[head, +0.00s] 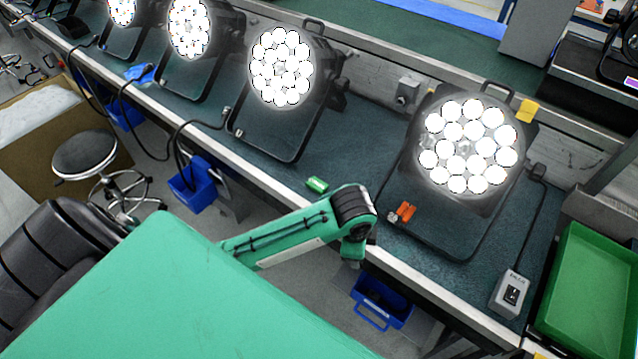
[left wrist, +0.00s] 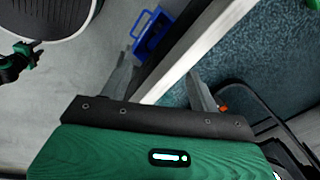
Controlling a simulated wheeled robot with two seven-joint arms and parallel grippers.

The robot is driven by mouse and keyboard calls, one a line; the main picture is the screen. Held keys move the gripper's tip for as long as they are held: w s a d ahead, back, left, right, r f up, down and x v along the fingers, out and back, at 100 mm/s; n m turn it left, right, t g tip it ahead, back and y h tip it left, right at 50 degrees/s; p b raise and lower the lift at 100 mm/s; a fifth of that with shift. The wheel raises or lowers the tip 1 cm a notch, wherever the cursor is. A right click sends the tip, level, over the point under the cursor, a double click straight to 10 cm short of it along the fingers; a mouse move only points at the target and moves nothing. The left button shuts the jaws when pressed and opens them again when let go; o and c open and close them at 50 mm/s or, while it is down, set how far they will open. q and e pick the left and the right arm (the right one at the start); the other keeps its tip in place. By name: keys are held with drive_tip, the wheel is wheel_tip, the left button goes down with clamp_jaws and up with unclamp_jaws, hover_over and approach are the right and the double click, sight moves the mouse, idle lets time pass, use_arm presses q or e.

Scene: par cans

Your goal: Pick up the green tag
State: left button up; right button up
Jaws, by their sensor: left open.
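The green tag (head: 317,185) is a small bright green piece lying on the dark bench top (head: 265,150) near its front edge, in the head view. My right gripper is not in view.
An orange piece (head: 405,212) lies right of my wrist, by the frame of a lit par can (head: 470,150). More lit lamps (head: 281,68) stand along the bench. A green tray (head: 590,290) is at the right. Blue bins (head: 380,303) hang below the edge.

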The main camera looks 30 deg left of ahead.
use_arm(q)
drive_tip(key=w+a+r+m+y, duration=0.3)
drive_tip(key=w+a, duration=0.2)
drive_tip(key=w, duration=0.2)
drive_tip(key=m+g+y, duration=0.2)
approach(320, 186)
drive_tip(key=x, duration=0.3)
drive_tip(key=shift+s+f+p, duration=0.1)
drive_tip(key=shift+f+p, duration=0.2)
drive_tip(key=shift+p, duration=0.05)
drive_tip(key=x, duration=0.3)
drive_tip(key=shift+w+a+f+p, duration=0.2)
drive_tip(key=shift+f+p, duration=0.05)
drive_tip(key=shift+p, duration=0.1)
drive_tip(key=shift+a+f, duration=0.15)
drive_tip(key=shift+f, duration=0.35)
drive_tip(key=c, duration=0.9)
drive_tip(key=shift+c, duration=0.8)
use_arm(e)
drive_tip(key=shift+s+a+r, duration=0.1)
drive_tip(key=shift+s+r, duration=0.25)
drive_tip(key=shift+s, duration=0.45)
